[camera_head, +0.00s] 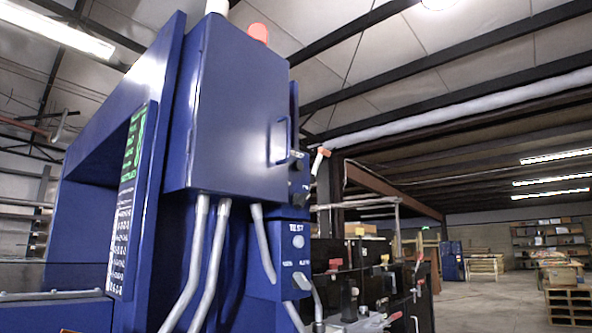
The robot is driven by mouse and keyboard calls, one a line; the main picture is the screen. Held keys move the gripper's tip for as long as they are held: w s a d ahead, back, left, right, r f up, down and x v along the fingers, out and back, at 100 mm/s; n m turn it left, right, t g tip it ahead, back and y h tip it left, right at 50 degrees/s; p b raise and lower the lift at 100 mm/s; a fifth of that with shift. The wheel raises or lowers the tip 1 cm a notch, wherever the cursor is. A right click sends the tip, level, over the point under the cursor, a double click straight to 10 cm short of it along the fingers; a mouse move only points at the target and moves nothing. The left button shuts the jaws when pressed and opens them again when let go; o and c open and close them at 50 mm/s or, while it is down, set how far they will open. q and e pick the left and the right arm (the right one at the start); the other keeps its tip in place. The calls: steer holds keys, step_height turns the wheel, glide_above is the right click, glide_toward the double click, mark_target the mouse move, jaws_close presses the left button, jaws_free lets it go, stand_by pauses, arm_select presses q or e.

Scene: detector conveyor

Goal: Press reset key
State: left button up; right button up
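A tall blue detector machine (78,235) with an arch-like opening fills the left side. A blue cabinet (232,110) sits on its upper part. Below the cabinet is a small blue control box (265,240). It carries a round whitish button (298,241) under a small label that seems to read "TEST". Lower on the box is a grey part (300,281) beneath two tiny labels I cannot read. I cannot make out a key clearly marked reset. A dark panel with green and white print (128,200) faces left. Neither gripper is in view.
Grey conduits (205,262) run down below the cabinet. Black equipment with red and white handles (370,270) stands right of the control box. Stacked wooden pallets (568,300) are at the far right. Open floor (490,300) lies between.

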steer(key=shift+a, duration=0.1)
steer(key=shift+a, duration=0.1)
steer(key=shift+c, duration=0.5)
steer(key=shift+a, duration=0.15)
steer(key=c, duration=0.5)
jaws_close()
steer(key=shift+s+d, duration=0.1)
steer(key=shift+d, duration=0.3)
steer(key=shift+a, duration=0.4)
